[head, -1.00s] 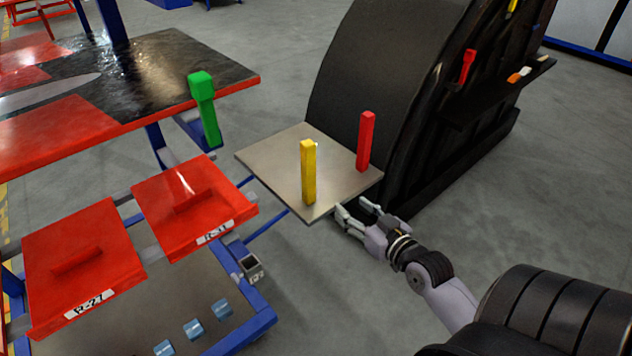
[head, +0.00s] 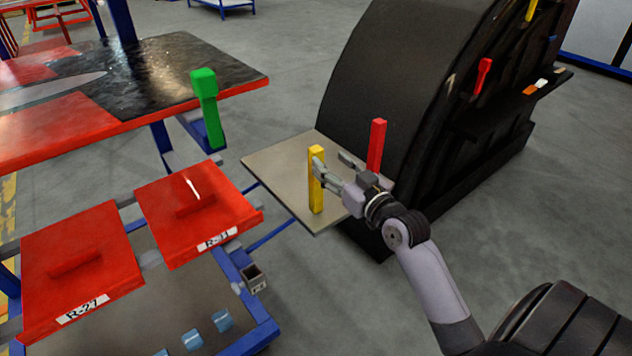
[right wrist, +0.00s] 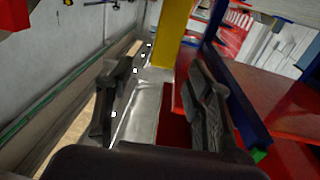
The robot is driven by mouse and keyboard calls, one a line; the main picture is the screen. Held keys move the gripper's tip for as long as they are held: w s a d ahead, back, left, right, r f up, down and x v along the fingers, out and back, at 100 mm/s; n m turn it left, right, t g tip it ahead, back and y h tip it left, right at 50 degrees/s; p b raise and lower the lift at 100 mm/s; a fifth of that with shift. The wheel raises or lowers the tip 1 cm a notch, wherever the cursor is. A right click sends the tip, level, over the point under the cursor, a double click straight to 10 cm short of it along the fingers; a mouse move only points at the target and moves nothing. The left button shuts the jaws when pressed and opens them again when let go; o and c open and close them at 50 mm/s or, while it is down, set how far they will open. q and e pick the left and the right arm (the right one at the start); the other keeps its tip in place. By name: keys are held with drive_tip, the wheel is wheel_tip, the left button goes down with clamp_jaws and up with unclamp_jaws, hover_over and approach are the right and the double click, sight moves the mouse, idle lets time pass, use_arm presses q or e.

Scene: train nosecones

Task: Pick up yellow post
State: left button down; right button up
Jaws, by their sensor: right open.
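The yellow post (head: 316,190) stands upright on a grey plate (head: 275,172) near its front part. My right gripper (head: 332,162) is open and empty, over the plate, with one finger overlapping the upper part of the post in the head view. In the right wrist view the yellow post (right wrist: 174,38) rises beyond the open fingers (right wrist: 162,64), between their tips and nearer the right one. I cannot tell whether a finger touches it. My left gripper is not in view.
A red post (head: 376,142) stands on the plate just behind my right gripper. A large black curved body (head: 375,75) rises behind the plate.

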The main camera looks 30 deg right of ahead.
sight(320, 155)
drive_tip(key=shift+w, duration=0.9)
drive_tip(key=w, duration=0.4)
drive_tip(key=shift+w+a+f, duration=0.15)
drive_tip(key=shift+f, duration=0.05)
drive_tip(key=shift+w, duration=0.25)
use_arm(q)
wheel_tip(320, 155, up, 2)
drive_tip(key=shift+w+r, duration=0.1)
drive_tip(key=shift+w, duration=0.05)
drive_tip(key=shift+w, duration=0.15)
use_arm(e)
clamp_jaws()
drive_tip(key=shift+r, duration=0.1)
